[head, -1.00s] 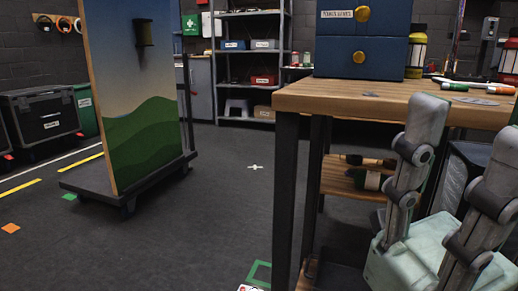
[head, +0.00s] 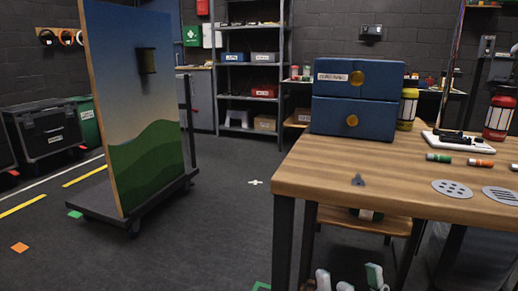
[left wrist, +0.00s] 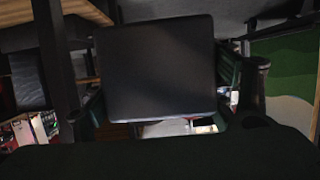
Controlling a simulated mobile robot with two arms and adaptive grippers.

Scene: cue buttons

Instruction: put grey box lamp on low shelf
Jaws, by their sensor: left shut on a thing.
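A dark grey box-shaped thing, seemingly the grey box lamp (left wrist: 156,70), fills the middle of the left wrist view. My left gripper (left wrist: 158,105) is shut on it, with a finger at each side. Neither shows in the head view. My right gripper (head: 348,278) shows only in part at the head view's bottom edge, its pale fingertips apart with nothing seen between them. A low wooden shelf (head: 392,227) lies under the table, partly hidden by the tabletop, with a green and white thing on it.
The wooden table (head: 320,180) holds blue drawers (head: 355,115), markers and grey discs. A painted board (head: 140,110) stands on a wheeled base at left. A grey metal rack (head: 250,97) stands at the back. The floor between board and table is clear.

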